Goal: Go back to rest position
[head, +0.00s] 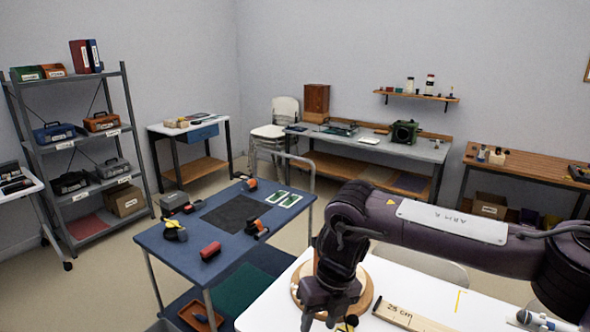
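My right arm (440,222) comes in from the right and bends down over the white table (275,312). My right gripper (322,318) points down at the bottom edge of the head view, in front of a round wooden disc (366,297). Its fingertips are small, dark and partly cut off by the frame, so I cannot tell if it is open or shut. My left gripper is not in view.
A ruler-like board marked 25 cm (408,317) and a microphone (540,320) lie on the white table. A blue cart (170,250) with tools stands left of my arm. Shelves (85,137) and benches (420,150) line the walls. Floor between is clear.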

